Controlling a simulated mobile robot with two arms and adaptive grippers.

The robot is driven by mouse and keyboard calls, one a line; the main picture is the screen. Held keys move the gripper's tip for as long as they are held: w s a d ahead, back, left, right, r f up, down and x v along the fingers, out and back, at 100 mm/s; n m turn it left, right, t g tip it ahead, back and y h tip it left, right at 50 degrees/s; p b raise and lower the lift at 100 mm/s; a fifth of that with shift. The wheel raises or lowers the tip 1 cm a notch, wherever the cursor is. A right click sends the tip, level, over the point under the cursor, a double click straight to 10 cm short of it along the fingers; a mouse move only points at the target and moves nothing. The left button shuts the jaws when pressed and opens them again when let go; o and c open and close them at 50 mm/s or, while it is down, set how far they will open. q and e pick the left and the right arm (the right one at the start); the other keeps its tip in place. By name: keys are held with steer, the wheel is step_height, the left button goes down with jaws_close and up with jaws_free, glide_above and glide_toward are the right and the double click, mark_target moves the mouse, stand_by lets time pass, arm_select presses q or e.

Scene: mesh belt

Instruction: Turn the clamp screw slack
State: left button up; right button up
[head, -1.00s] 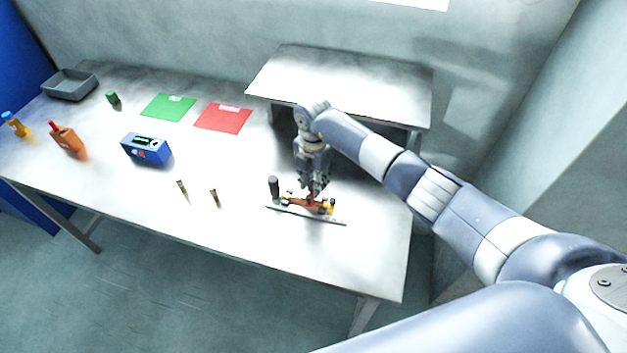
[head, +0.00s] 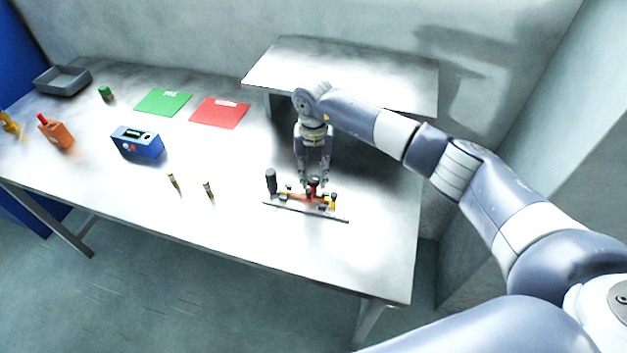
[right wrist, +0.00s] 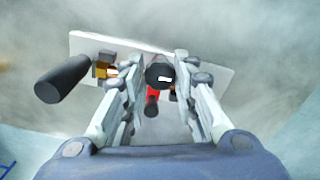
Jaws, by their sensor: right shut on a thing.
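The clamp fixture has a thin plate (head: 335,218) near the front right of the table. A dark upright handle (head: 270,182) stands at its left end, with red and yellow parts along it. The clamp screw (right wrist: 157,76) shows in the right wrist view as a dark round knob with a white mark, above a red part. My right gripper (head: 314,183) points down over the fixture's middle. Its fingers are shut on the knob from both sides. The fingers partly hide the screw in the head view. My left gripper is not in view.
A blue device (head: 137,142), an orange bottle (head: 57,135), a green mat (head: 162,102), a red mat (head: 220,113) and a grey tray (head: 62,80) lie to the left. Two small pegs (head: 172,181) (head: 208,189) stand left of the fixture. The table's front middle is clear.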

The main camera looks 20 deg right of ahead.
mark_target(313, 178)
steer(key=shift+n+b, duration=1.5)
steer(key=shift+n, duration=0.4)
steer(key=o, duration=1)
steer(key=shift+o, duration=0.2)
steer(key=shift+r, duration=0.1)
step_height(313, 178, up, 12)
